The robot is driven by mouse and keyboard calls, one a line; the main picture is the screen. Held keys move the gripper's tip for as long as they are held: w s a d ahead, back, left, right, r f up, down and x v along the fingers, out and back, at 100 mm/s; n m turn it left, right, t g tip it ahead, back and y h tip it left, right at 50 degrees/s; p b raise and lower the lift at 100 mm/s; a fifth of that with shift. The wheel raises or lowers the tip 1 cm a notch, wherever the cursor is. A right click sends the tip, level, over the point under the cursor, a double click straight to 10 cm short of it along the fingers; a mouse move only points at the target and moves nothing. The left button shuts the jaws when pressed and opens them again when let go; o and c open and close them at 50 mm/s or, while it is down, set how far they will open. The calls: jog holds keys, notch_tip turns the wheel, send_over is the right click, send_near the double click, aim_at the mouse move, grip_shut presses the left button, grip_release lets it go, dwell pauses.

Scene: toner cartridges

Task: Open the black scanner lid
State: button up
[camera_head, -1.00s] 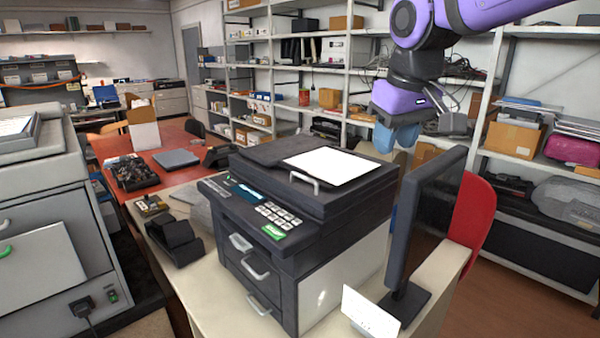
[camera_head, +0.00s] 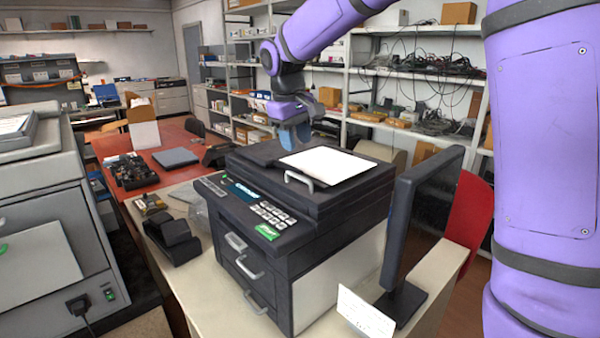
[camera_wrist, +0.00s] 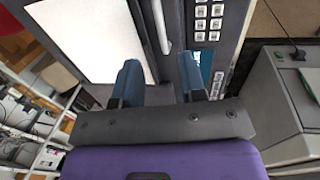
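The black scanner lid (camera_head: 258,153) lies shut on top of the dark printer (camera_head: 262,231). A white sheet (camera_head: 327,166) lies on the lid, and a pale bar handle (camera_head: 299,180) stands at its front edge. My gripper (camera_head: 296,137) points down above the lid's back left part, behind the handle. In the wrist view my gripper (camera_wrist: 162,85) has its two blue fingers apart with nothing between them. The handle (camera_wrist: 161,27) shows beyond the fingertips, with the sheet (camera_wrist: 92,36) to its left.
A monitor (camera_head: 422,220) stands close to the printer's right side, with a white card (camera_head: 366,312) in front. A black device (camera_head: 174,240) sits left of the printer. A big grey machine (camera_head: 45,220) stands at far left. Shelves line the back wall.

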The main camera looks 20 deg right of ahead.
aim_at(302, 177)
jog(key=f, duration=0.3)
jog(key=d+f, duration=0.1)
jog(key=f, duration=0.5)
jog(key=shift+w+d, duration=0.3)
grip_shut()
